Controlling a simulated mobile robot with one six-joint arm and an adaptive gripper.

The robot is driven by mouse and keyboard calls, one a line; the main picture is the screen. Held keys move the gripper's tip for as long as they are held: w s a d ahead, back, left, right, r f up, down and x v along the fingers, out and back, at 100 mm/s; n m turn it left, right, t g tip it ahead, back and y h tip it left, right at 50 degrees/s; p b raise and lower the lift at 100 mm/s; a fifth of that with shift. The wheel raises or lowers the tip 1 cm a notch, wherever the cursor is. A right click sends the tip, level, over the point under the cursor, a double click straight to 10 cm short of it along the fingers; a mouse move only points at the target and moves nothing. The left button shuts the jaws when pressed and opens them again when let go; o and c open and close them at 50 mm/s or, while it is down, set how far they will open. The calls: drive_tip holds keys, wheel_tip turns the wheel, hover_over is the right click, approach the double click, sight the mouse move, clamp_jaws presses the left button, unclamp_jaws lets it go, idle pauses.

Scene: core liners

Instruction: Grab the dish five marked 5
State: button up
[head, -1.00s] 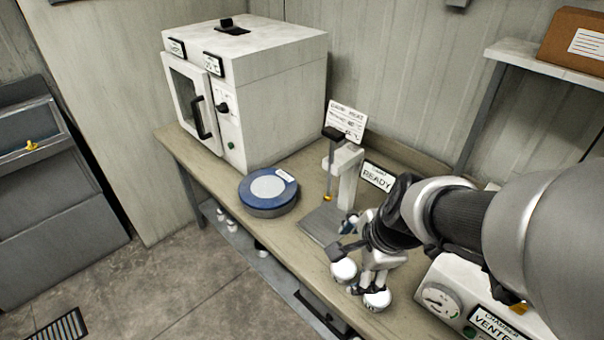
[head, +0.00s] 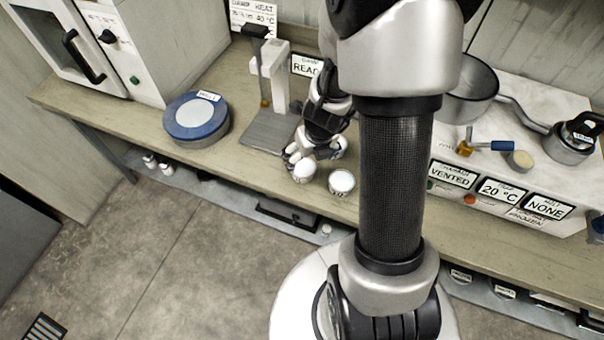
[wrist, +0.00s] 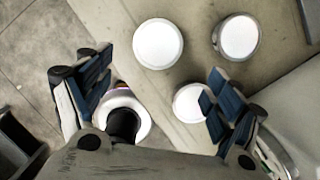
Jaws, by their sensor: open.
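No dish with a readable 5 shows in any view. Two white round dishes, one at left (head: 303,172) and one at right (head: 342,181), stand near the bench's front edge in the head view. My gripper (head: 317,152) is just behind and above them, partly hidden by my arm. In the wrist view my gripper (wrist: 160,93) is open, its blue-padded fingers spread wide. Three plain white round tops show there: an upper left one (wrist: 158,43), an upper right one (wrist: 236,37) and a lower one (wrist: 192,103) partly covered by the right finger. Nothing is clearly gripped.
A blue round device (head: 196,117) and a grey stand (head: 270,130) are on the bench left of my gripper. A white vacuum chamber unit (head: 520,150) with a pan (head: 470,95) is at right. Small labelled containers (head: 461,276) sit on the lower shelf.

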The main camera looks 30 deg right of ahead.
drive_tip(key=b, duration=0.3)
hover_over(303, 167)
drive_tip(key=s, duration=0.2)
wheel_tip(303, 167, down, 5)
drive_tip(key=shift+s+r, duration=0.1)
drive_tip(key=shift+r, duration=0.05)
drive_tip(key=b+x, duration=0.1)
drive_tip(key=x, duration=0.1)
drive_tip(key=b+x, duration=0.3)
drive_tip(key=x, duration=0.1)
drive_tip(key=shift+w+a, duration=0.1)
drive_tip(key=shift+w, duration=0.2)
drive_tip(key=shift+c, duration=0.5)
drive_tip(key=c, duration=1.1)
drive_tip(key=shift+r, duration=0.1)
drive_tip(key=shift+c, duration=0.2)
